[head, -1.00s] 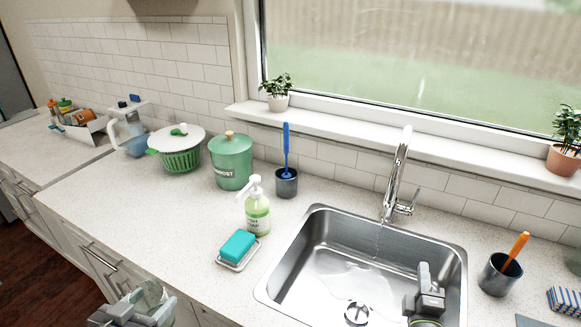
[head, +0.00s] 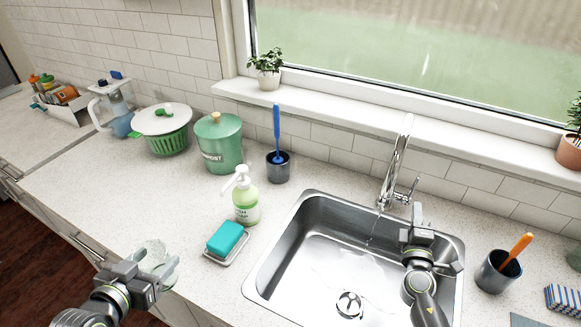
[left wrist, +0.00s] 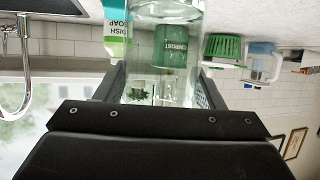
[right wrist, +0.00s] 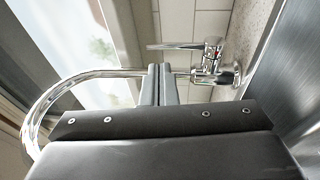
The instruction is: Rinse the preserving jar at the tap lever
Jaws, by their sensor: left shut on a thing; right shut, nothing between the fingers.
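The clear glass preserving jar (head: 156,254) is at the counter's front edge, left of the soap dish. My left gripper (head: 148,284) is shut on it; the glass also shows between the fingers in the left wrist view (left wrist: 168,88). The chrome tap (head: 392,165) stands behind the sink, with a thin water stream falling from it. Its lever (head: 411,188) sticks out at its right side and shows in the right wrist view (right wrist: 175,46). My right gripper (head: 418,232) is shut and empty over the sink's right side, just in front of the lever and apart from it.
The sink (head: 330,255) is empty apart from water. A soap bottle (head: 246,200) and a soap dish with a teal sponge (head: 226,240) stand left of it. A dark cup with an orange-handled brush (head: 497,272) stands right of it.

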